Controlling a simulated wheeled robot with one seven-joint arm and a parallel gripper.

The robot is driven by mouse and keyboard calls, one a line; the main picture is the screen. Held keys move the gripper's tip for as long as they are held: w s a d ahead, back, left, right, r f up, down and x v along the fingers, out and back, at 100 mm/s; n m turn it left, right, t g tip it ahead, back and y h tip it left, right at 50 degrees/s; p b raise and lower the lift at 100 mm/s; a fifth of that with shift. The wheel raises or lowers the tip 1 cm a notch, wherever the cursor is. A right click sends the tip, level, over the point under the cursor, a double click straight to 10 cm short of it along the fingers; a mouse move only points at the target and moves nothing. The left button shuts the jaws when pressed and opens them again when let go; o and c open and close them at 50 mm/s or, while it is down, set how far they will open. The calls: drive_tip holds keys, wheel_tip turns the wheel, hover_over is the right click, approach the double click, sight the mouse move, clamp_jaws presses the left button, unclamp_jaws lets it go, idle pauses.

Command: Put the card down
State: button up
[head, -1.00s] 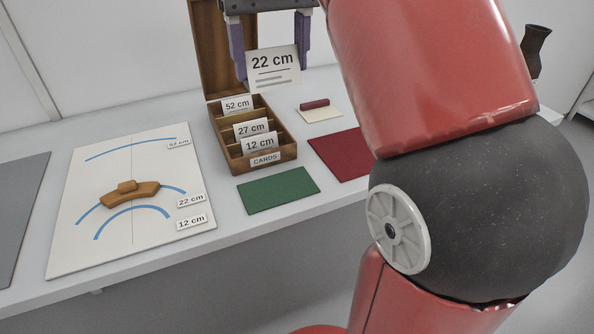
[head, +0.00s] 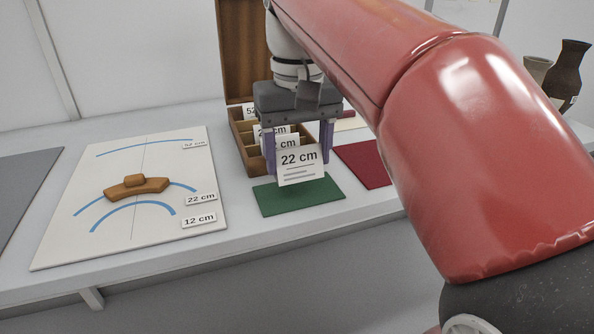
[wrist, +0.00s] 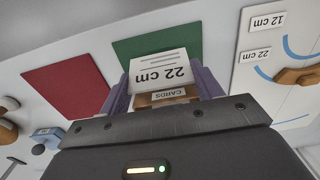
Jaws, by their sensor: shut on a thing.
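The white card marked 22 cm (head: 301,165) is held upright between the fingers of my gripper (head: 299,158), over the green mat (head: 318,199). In the head view its lower edge overlaps the mat; I cannot tell whether it touches. The card also shows in the wrist view (wrist: 160,74), between the purple fingers, with the green mat (wrist: 185,45) behind it. My gripper is shut on the card. The wooden card box (head: 254,171) stands just behind the gripper, and its other cards are partly hidden.
A red mat (head: 365,165) lies right of the green one. A white board (head: 75,232) with blue arcs and a brown sherd (head: 137,189) lies to the left. Dark vases (head: 567,72) stand at the far right. The table's front edge is close to the green mat.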

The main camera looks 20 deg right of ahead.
sight(298, 169)
drive_tip(key=shift+f+b, duration=0.3)
drive_tip(key=shift+f, duration=1.15)
drive_tip(key=shift+f, duration=0.1)
drive_tip(key=o, duration=1)
drive_tip(key=shift+c, duration=0.2)
wheel_tip(298, 169, up, 12)
drive_tip(key=p, duration=0.4)
